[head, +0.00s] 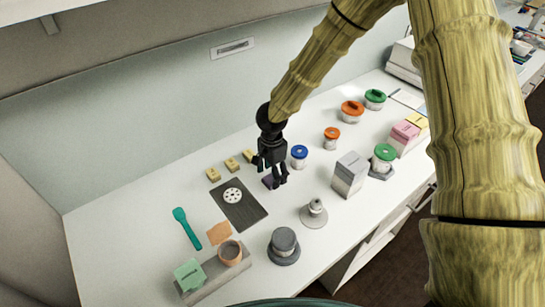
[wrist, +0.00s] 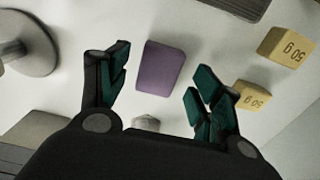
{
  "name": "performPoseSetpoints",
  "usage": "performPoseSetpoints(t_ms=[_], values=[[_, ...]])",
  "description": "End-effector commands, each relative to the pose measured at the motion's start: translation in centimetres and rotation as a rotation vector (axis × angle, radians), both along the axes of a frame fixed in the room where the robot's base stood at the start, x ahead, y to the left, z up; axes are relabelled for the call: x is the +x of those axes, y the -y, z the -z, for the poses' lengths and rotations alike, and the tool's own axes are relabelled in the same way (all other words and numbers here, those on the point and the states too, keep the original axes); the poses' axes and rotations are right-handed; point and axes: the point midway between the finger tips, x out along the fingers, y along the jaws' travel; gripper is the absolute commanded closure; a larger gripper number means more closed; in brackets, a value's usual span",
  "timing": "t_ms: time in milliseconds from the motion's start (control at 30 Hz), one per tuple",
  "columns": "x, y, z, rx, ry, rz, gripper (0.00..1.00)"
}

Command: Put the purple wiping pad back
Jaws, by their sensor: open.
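The purple wiping pad (head: 267,182) lies flat on the white counter, partly hidden by my gripper (head: 275,179) in the head view. In the wrist view the pad (wrist: 161,68) shows whole, as a purple rounded rectangle. My gripper (wrist: 158,82) is open there, with one finger to the left of the pad and one to the right. Nothing is held between the fingers. The fingertips are close to the pad from above; I cannot tell the exact height or whether they touch it.
Yellow weight blocks (head: 231,164) stand behind the pad. A dark board with a white disc (head: 233,195) lies to its left. A blue-lidded jar (head: 299,156) and a grey block (head: 349,174) stand to the right. A round-based grey piece (head: 314,213) and a grey cylinder (head: 284,244) stand in front.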

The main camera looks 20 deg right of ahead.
Motion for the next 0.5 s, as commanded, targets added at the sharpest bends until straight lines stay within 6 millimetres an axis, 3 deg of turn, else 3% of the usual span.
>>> performPoseSetpoints(t_ms=[500], values=[[0.1,0.1,-6.9,0.002,0.002,0.0,0.35]])
